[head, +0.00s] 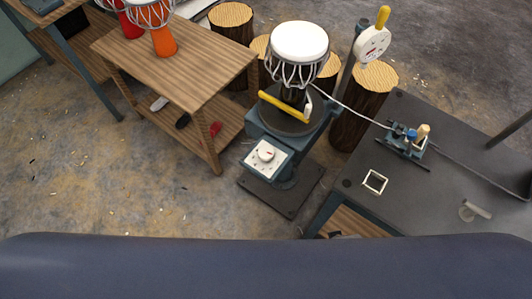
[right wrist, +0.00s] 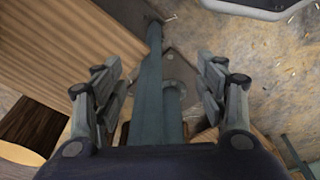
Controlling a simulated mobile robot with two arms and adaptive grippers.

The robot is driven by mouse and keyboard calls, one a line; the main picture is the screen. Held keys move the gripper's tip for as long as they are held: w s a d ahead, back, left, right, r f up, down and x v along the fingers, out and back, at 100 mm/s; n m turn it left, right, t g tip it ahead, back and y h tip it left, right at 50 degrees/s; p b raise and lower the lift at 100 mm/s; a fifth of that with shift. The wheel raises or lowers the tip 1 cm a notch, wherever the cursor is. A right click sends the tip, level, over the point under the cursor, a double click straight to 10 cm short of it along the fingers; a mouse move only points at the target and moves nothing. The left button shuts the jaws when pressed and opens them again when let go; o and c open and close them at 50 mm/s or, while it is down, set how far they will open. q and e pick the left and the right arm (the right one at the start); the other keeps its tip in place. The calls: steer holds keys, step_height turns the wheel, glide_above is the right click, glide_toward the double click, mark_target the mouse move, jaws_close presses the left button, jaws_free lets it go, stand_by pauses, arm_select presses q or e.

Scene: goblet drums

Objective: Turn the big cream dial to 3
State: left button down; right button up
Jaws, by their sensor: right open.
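A round cream dial (head: 266,153) sits on a square white plate on the front of a blue-grey machine (head: 255,132). It bears a small reddish mark; dark marks surround it on the plate, too small to read. A second round pale disc (head: 373,43) with a red mark and a yellow handle stands on a post at the back right. My right gripper (right wrist: 158,95) shows only in the right wrist view, open and empty, its fingers wide apart. The dial cannot be made out in that view. My left gripper is not in view.
A white-topped goblet drum (head: 299,55) stands on the machine, with a yellow bar (head: 284,107) below it. A dark workbench (head: 425,180) is right. Log stumps (head: 352,112) stand behind. Floor at front left is clear.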

steer(key=w+a+r+t+y+b, duration=0.1)
steer(key=w+a+r+b, duration=0.15)
steer(key=r, duration=0.65)
steer(key=w+a+r+b, duration=0.15)
steer(key=r+b, duration=0.25)
steer(key=r, duration=0.6)
steer(key=w+a+r+n+g+y, duration=0.1)
steer(key=w+a+n+y, duration=0.1)
steer(key=w+a+n, duration=0.7)
steer(key=w+a+r+n+g+y, duration=0.1)
steer(key=w+a+n+g, duration=0.2)
steer(key=a, duration=1)
steer(key=n+h, duration=0.4)
steer(key=n, duration=0.2)
glide_toward(266, 152)
steer(key=shift+t, duration=0.4)
steer(key=f, duration=0.8)
steer(key=shift+s+a+f, duration=0.15)
steer(key=shift+s+f, duration=0.2)
steer(key=shift+f, duration=0.05)
